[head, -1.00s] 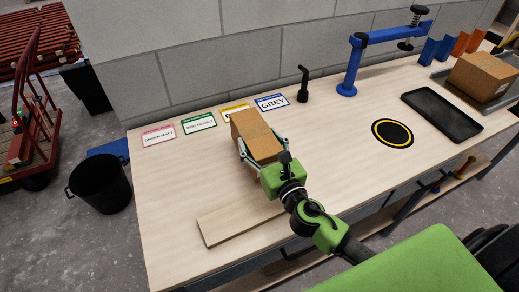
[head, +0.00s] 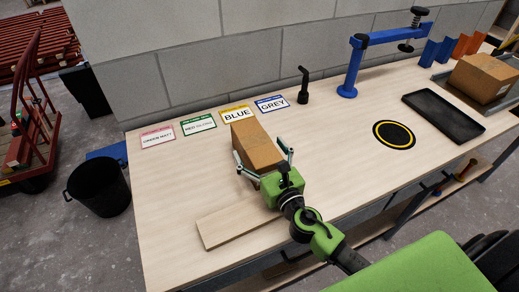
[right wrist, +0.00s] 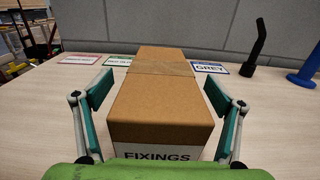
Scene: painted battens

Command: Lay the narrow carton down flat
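The narrow brown carton (head: 255,145) lies flat on its long side on the workbench, in front of the blue and grey cards. In the right wrist view the carton (right wrist: 160,95) stretches away from me, with tape across it and a white FIXINGS label on its near end. My right gripper (head: 260,152) is open at the carton's near end. In the right wrist view its fingers (right wrist: 157,85) stand on either side of the carton, with a visible gap on both sides. My left gripper is not in view.
A flat wooden board (head: 240,218) lies near the bench's front edge. Colour cards (head: 198,124) line the back, beside a black upright handle (head: 303,86) and a blue clamp stand (head: 350,70). A black tray (head: 443,115) and another carton (head: 483,76) stand at right.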

